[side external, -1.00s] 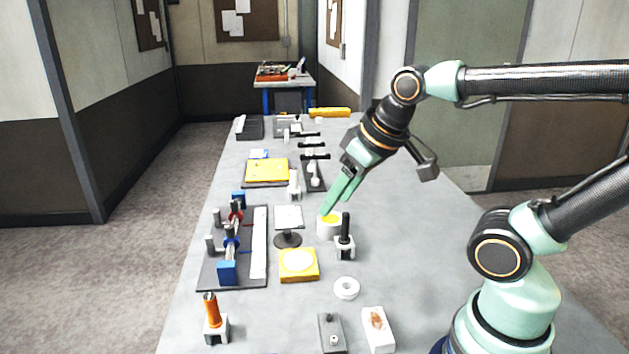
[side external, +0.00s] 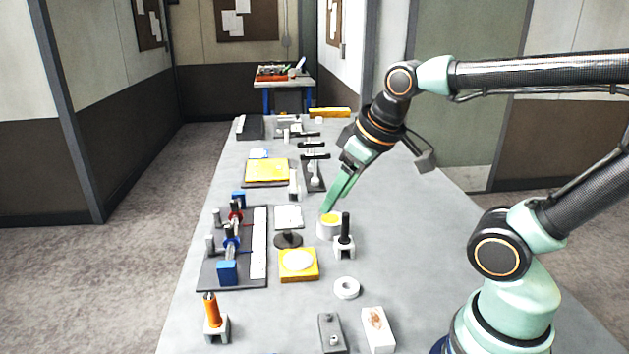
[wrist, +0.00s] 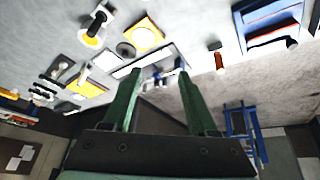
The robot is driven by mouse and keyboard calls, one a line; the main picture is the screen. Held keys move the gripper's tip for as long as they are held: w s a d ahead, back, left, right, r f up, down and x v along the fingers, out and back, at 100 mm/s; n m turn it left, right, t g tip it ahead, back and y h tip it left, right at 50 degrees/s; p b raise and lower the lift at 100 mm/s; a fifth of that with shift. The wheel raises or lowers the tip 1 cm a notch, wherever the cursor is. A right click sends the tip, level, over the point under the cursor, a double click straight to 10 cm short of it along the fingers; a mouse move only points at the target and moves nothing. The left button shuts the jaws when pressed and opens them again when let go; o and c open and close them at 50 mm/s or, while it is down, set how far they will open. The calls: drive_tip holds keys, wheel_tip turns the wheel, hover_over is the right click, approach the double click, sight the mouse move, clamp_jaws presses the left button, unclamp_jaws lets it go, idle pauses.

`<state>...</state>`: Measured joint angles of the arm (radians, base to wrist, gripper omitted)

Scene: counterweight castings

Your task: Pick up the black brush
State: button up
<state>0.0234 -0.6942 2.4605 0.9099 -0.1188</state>
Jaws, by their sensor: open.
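In the wrist view the black brush (wrist: 98,20) shows near the top left. My gripper (side external: 327,208) is open, with its green fingers pointing down and left. In the side view its tips appear just up and left of the brush, by the white cup; how far apart in depth I cannot tell. In the wrist view the gap between my gripper's fingers (wrist: 160,74) is empty, and the brush lies well left of it.
A white cup with yellow inside (side external: 328,227) stands close beside the brush. A dark round stand (side external: 288,239), a yellow block with a white disc (side external: 299,264) and a white ring (side external: 346,288) lie nearby. An orange-handled tool (side external: 211,308) stands front left. The table's right side is clear.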

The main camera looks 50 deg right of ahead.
drive_tip(key=w+d+f+n+g, duration=0.25)
drive_tip(key=w+d+n, duration=0.35)
drive_tip(key=d+n, duration=0.35)
drive_tip(key=n+g, duration=0.3)
drive_tip(key=n, duration=0.6)
hover_over(348, 213)
drive_tip(key=f, duration=0.5)
drive_tip(key=shift+s+a+f, duration=0.1)
drive_tip(key=shift+a+f, duration=0.05)
drive_tip(key=shift+a, duration=0.05)
drive_tip(key=shift+d+f, duration=0.15)
drive_tip(key=shift+f, duration=0.05)
wheel_tip(348, 213, down, 6)
drive_tip(key=shift+f, duration=0.25)
drive_tip(key=shift+w+a+f, duration=0.1)
drive_tip(key=shift+w+f, duration=0.05)
drive_tip(key=shift+f, duration=1.2)
drive_tip(key=shift+w+a+f, duration=0.1)
drive_tip(key=shift+f, duration=1.25)
clamp_jaws()
